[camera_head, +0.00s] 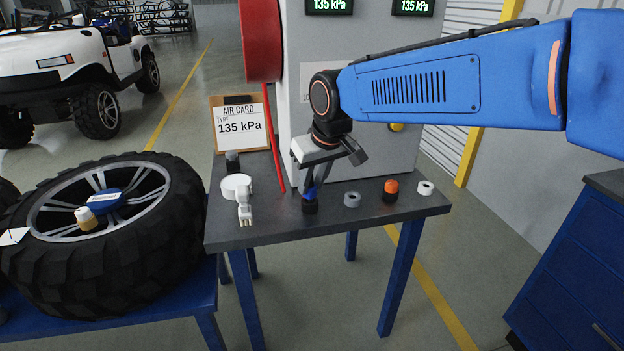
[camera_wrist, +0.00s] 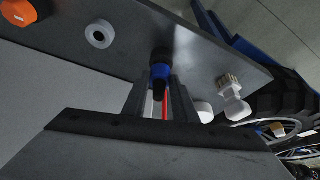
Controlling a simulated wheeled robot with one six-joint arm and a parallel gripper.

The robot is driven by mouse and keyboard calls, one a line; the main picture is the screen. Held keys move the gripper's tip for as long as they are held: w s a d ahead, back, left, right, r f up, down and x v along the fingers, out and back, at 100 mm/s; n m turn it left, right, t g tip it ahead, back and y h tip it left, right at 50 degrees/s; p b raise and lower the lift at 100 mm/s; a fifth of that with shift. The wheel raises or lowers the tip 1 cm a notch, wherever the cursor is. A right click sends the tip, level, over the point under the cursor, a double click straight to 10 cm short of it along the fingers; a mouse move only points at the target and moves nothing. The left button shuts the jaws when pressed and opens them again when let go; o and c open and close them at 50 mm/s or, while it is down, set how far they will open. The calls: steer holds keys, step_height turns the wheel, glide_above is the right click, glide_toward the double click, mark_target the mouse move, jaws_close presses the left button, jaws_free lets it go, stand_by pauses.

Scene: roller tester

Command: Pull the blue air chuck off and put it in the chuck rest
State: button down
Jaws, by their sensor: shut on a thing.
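My gripper (camera_head: 312,184) points down over the dark table top, shut on the blue air chuck (camera_head: 310,193). In the wrist view, the two fingers of my gripper (camera_wrist: 160,90) stand on either side of the blue chuck (camera_wrist: 161,71). A black round piece (camera_head: 310,207) is directly below the blue part; it also shows in the wrist view (camera_wrist: 161,53). I cannot tell whether this is part of the chuck or a separate holder, or whether the chuck is seated in it. The fingers hide part of the chuck.
On the table (camera_head: 270,233) stand a grey ring (camera_head: 352,199), an orange-topped black piece (camera_head: 391,191), a pale ring (camera_head: 425,187) and a white fitting (camera_head: 244,208). A red hose (camera_head: 272,140) hangs behind. A wheel (camera_head: 100,250) lies left.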

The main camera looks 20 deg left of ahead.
steer(key=shift+f, duration=0.65)
steer(key=c, duration=1.4)
jaws_free()
steer(key=shift+o, duration=0.2)
steer(key=shift+r, duration=0.1)
steer(key=v, duration=1.6)
steer(key=d+f+m, duration=0.1)
steer(key=d+m, duration=0.1)
steer(key=d, duration=1.2)
steer(key=s+d+f+m+t+h, duration=0.1)
steer(key=s+d+f, duration=0.15)
steer(key=d, duration=0.45)
steer(key=s+d+f+m+h, duration=0.1)
steer(key=d+f+m, duration=0.15)
steer(key=d, duration=0.45)
steer(key=s+d+f+m+h, duration=0.1)
steer(key=s+d+f+m, duration=0.3)
steer(key=s+d+f, duration=0.9)
steer(key=d+f, duration=0.1)
steer(key=d, duration=0.2)
steer(key=shift+s+d+f+t, duration=0.25)
steer(key=shift+d+f+t, duration=0.1)
steer(key=shift+d+t, duration=0.05)
